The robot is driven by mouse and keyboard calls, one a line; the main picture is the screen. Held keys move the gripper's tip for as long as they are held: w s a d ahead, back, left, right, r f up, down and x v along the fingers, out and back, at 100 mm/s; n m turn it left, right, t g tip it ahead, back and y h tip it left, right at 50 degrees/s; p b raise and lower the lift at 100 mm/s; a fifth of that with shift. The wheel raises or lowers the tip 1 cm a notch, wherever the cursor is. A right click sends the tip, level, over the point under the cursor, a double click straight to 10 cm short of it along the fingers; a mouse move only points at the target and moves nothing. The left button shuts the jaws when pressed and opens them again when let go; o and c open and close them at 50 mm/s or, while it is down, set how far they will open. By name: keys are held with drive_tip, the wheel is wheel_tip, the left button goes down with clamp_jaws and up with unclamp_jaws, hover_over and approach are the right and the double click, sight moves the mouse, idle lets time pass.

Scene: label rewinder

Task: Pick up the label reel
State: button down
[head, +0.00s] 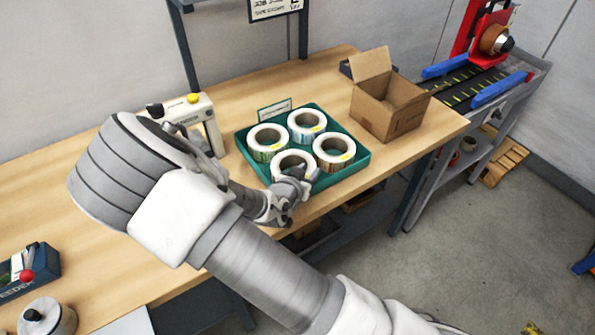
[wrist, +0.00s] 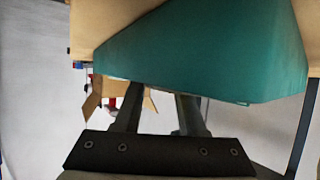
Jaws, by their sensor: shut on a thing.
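Several white label reels lie in a teal tray (head: 242,146) on the wooden table in the head view. My gripper (head: 303,177) is at the tray's near edge, against the nearest label reel (head: 288,160), and covers part of its front. The jaws are shut with a gap between the fingers, which fits the reel's wall; the contact itself is hidden. In the wrist view my gripper's fingers (wrist: 160,96) run up to the teal tray (wrist: 200,60), which hides their tips. No reel shows there. Other reels are at the back (head: 306,124), left (head: 267,141) and right (head: 334,152).
An open cardboard box (head: 388,108) stands right of the tray. A cream device with a yellow knob (head: 197,112) stands to the left. A small card (head: 274,109) is behind the tray. A conveyor (head: 475,85) is at the far right. The table's front edge is close below my gripper.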

drive_tip(key=shift+r, duration=0.2)
drive_tip(key=shift+r, duration=0.65)
wheel_tip(320, 180, up, 3)
drive_tip(key=shift+a+f+p, duration=0.1)
drive_tip(key=shift+f+p, duration=0.05)
drive_tip(key=shift+p, duration=0.15)
drive_tip(key=s+d+r+p, duration=0.6)
drive_tip(key=s+d+p, duration=0.1)
drive_tip(key=p, duration=0.6)
drive_tip(key=shift+s+d+r, duration=0.3)
drive_tip(key=shift+d+r, duration=0.1)
drive_tip(key=shift+d, duration=0.45)
